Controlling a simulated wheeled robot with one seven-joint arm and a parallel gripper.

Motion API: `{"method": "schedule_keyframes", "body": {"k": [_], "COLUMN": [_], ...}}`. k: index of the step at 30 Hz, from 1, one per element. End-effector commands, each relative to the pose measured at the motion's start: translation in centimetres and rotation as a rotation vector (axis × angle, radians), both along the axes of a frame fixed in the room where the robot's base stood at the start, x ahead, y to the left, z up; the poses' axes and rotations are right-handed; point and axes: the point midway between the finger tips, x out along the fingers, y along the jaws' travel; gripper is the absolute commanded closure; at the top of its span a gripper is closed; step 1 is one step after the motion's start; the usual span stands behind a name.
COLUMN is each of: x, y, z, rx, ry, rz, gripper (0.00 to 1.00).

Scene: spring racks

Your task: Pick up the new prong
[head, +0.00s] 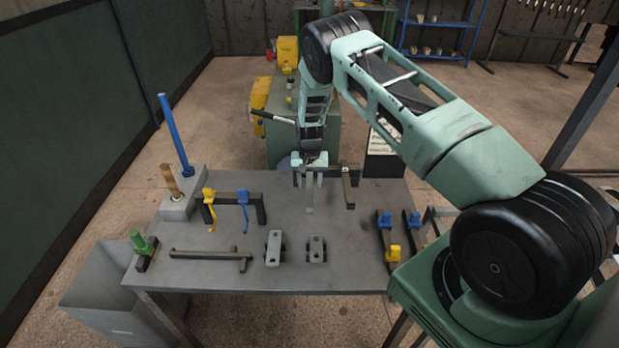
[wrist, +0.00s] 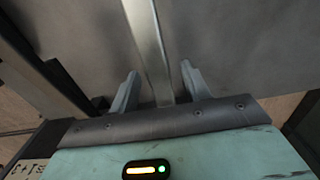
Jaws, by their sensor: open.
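A light grey metal bar, which looks like the new prong (head: 310,195), is at the back edge of the grey table (head: 185,232), at the dark rack (head: 357,174). In the wrist view the bar (wrist: 148,35) runs lengthwise between my two fingers. My gripper (head: 310,162) is at the far end of the bar, over the table's back edge. In the wrist view my gripper (wrist: 160,72) is open, with a gap visible on each side of the bar. The bar's near end is hidden by the gripper body.
A browner prong (head: 347,190) is just right of the bar. Two grey blocks (head: 273,248) (head: 316,249) and a long dark bar (head: 210,254) lie in front. A blue rod (head: 174,135) stands upright at left.

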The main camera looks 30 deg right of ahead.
Motion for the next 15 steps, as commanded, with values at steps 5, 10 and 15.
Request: {"method": "schedule_keyframes", "body": {"k": [5,10,15], "x": [-0.01,0.00,-0.01], "y": [0.01,0.02,0.03], "z": [-0.78,-0.84,-0.82], "rx": [0.000,0.001,0.001], "ry": [0.000,-0.001,-0.001], "rz": [0.000,0.000,0.000], "gripper": [0.53,0.53,0.94]}}
